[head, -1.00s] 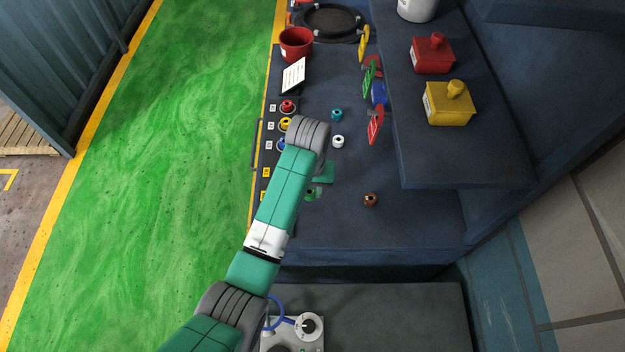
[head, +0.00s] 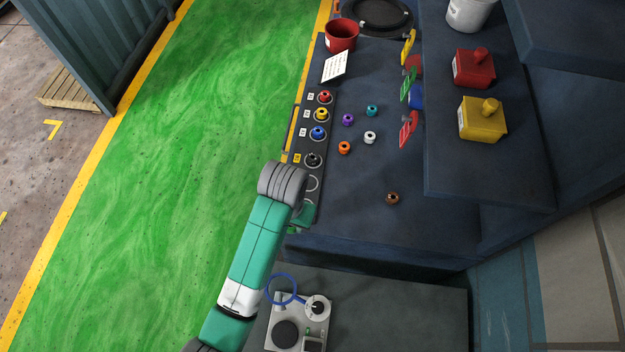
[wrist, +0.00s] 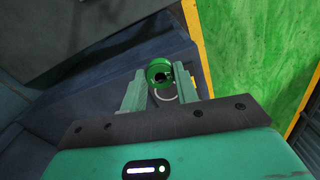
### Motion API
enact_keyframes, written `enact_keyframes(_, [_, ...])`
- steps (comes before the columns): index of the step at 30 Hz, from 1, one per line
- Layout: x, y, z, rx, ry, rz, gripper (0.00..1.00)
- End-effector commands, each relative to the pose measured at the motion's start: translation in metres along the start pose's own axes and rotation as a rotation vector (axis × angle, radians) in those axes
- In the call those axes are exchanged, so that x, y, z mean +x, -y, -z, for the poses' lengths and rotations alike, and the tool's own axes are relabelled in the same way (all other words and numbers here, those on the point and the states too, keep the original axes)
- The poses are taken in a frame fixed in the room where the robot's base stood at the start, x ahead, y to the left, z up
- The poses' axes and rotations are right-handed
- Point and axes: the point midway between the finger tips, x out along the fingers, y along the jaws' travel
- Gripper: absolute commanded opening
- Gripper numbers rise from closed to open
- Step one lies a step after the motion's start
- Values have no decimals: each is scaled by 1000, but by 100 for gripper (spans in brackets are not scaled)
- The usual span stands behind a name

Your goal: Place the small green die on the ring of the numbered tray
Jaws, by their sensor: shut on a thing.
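My gripper (wrist: 160,85) is shut on the small green die (wrist: 158,71), a round green piece with a dark hole, held at the fingertips in the wrist view. A pale ring (wrist: 166,96) shows just below the die; I cannot tell whether they touch. In the head view my gripper (head: 299,220) is over the near end of the numbered tray (head: 316,146), mostly hidden by my wrist, and the die cannot be made out. The tray is a dark strip with pale rings. An empty-looking ring (head: 312,183) shows beside my wrist, and the nearest ring is partly covered.
Red (head: 325,96), yellow (head: 321,114), blue (head: 318,132) and dark (head: 313,160) dies sit on tray rings. Purple (head: 348,119), teal (head: 372,110), white (head: 370,137), orange (head: 344,148) and brown (head: 392,198) ones stand loose on the bench. A raised shelf (head: 490,170) is at right.

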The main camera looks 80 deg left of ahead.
Motion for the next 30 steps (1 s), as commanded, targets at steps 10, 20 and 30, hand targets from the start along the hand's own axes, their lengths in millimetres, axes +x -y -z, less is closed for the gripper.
enact_keyframes(10, [-1, 13, 25, 24, -3, 0, 4])
enact_keyframes(20, [9, 12, 124, 23, -1, 0, 4])
enact_keyframes(30, [12, 11, 154, 23, -2, 0, 4])
